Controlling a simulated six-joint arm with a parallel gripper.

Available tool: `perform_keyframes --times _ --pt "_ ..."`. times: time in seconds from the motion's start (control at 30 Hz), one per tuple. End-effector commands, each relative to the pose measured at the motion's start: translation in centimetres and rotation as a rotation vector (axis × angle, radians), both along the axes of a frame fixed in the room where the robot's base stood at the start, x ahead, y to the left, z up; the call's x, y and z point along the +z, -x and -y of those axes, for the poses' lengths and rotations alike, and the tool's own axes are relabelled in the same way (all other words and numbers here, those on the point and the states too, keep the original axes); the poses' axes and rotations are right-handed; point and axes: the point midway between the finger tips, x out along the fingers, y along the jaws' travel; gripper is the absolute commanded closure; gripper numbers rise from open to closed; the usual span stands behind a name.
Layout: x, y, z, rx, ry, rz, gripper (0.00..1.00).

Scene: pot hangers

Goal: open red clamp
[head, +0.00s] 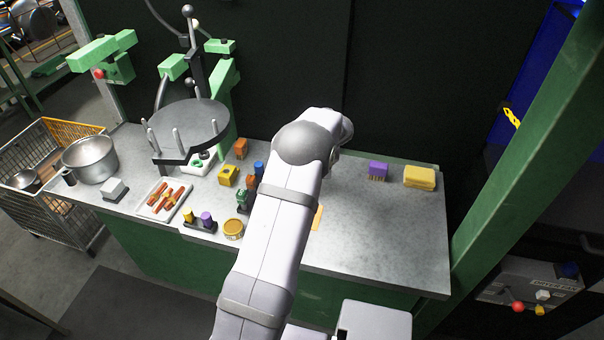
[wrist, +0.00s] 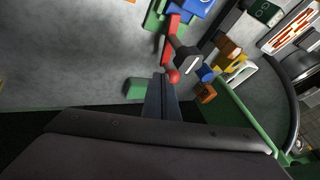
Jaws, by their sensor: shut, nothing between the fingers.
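In the wrist view, a red lever arm (wrist: 170,42) with a red ball end (wrist: 173,76) stands by a blue block and a green base. I take it for the red clamp. A dark piece with a light stripe (wrist: 187,58) is right beside it. My gripper (wrist: 161,82) is shut and empty, its dark fingers pointing up in the picture, with the tips close to the red ball. I cannot tell whether they touch it. In the head view my own arm covers my gripper and most of the clamp.
A green block (wrist: 135,88) lies left of my fingers. Yellow (head: 228,176) and orange (head: 240,148) blocks and a white tray (head: 142,210) of red pieces are to the left on the bench. A pot (head: 90,160) stands at the far left. The bench's right part (head: 400,230) is mostly clear.

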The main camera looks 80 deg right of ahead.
Motion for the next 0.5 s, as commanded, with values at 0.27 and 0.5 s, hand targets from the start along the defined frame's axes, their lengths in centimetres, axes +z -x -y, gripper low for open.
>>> perform_keyframes --times 0.27,0.5 --pt "-0.4 -1.3 0.5 0.250 0.000 -0.001 1.00" --pt "-0.2 -2.1 0.5 0.405 0.000 -0.001 1.00"
